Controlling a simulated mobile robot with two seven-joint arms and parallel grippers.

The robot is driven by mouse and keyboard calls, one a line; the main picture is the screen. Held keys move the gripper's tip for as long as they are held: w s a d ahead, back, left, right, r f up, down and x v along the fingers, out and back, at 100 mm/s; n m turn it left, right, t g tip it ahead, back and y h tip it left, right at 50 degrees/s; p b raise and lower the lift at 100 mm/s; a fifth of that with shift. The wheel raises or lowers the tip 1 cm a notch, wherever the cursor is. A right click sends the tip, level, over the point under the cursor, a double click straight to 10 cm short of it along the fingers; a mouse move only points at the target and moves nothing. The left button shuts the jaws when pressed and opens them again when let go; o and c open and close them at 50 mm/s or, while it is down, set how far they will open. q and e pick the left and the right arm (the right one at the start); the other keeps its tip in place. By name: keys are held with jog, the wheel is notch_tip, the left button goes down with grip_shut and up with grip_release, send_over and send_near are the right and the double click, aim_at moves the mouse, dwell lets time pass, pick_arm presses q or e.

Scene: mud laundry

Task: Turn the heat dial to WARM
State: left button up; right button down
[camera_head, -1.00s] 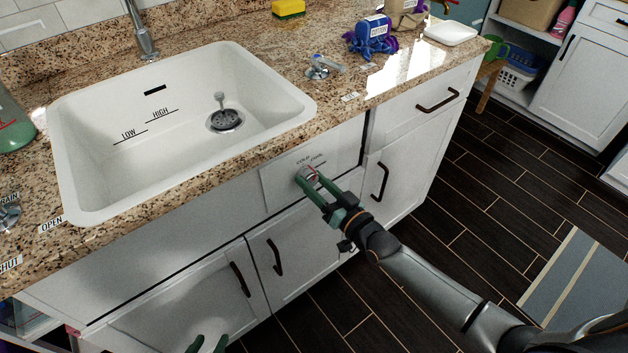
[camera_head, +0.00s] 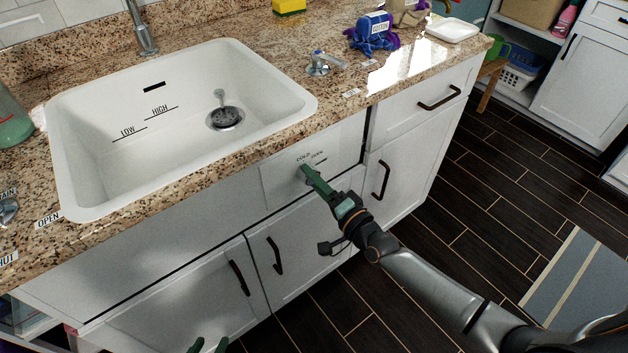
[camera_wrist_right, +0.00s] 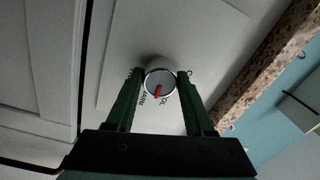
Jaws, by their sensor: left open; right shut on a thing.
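The heat dial (camera_wrist_right: 160,80) is a round pale knob with a red pointer (camera_wrist_right: 157,91) on a white panel (camera_head: 275,187) below the sink. In the right wrist view the pointer aims down the picture and slightly left, between partly hidden letters "ARM" and "OL". My right gripper (camera_head: 305,172) is shut on the dial, with one green finger on each side; it also shows in the right wrist view (camera_wrist_right: 161,78). In the head view the gripper hides most of the dial; "COLD" shows above it. My left gripper (camera_head: 208,345) is open at the bottom edge, mostly out of view.
A white sink (camera_head: 180,125) is set in the granite counter (camera_head: 345,92) above the panel. Cabinet doors with dark handles (camera_head: 277,255) lie below.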

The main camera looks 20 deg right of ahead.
jog(key=shift+m, duration=1.4)
jog(key=shift+c, duration=1.4)
grip_release()
jog(key=v, duration=1.2)
jog(key=shift+s, duration=0.25)
